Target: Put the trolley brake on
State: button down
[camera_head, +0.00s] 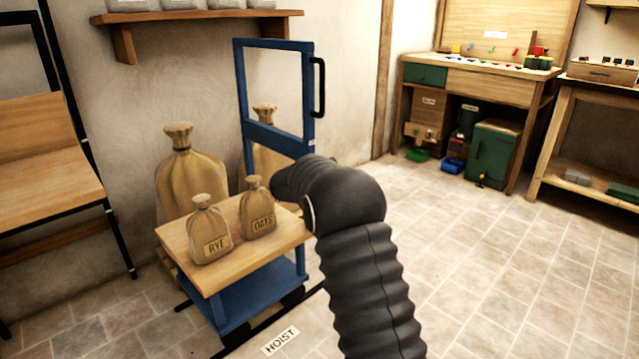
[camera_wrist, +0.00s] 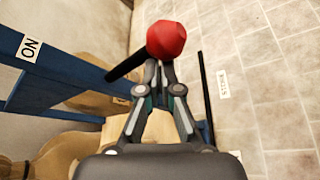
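The blue trolley (camera_head: 255,302) stands against the wall, with a wooden top and a tall blue frame. In the wrist view a blue frame bar (camera_wrist: 60,75) carries a white ON label (camera_wrist: 30,48). A dark lever (camera_wrist: 125,66) slants out from this bar to a red knob (camera_wrist: 166,40). My gripper (camera_wrist: 160,66) has its fingers drawn together, with the tips right at the near side of the knob. No spread around the knob shows; whether they touch it I cannot tell. In the head view my dark arm hides the gripper and the knob.
Sacks marked RYE (camera_head: 211,232) and OATS (camera_head: 258,210) stand on the trolley top. A larger sack (camera_head: 190,175) stands behind. A wooden bench (camera_head: 45,150) is at left, a workbench (camera_head: 490,88) at back right. The tiled floor right of the trolley is clear.

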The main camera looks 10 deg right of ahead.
jog(key=r, duration=0.3)
jog(key=shift+w+r, duration=0.15)
jog(key=shift+w, duration=0.1)
jog(key=shift+d, duration=0.1)
dwell(0.4)
notch_tip(320, 180, down, 4)
jog(key=a+f+b, duration=0.1)
jog(key=b, duration=0.3)
jog(key=s+a+r, duration=0.5)
jog(key=a, duration=0.2)
jog(key=shift+a+p, duration=0.35)
jog(key=shift+p, duration=0.05)
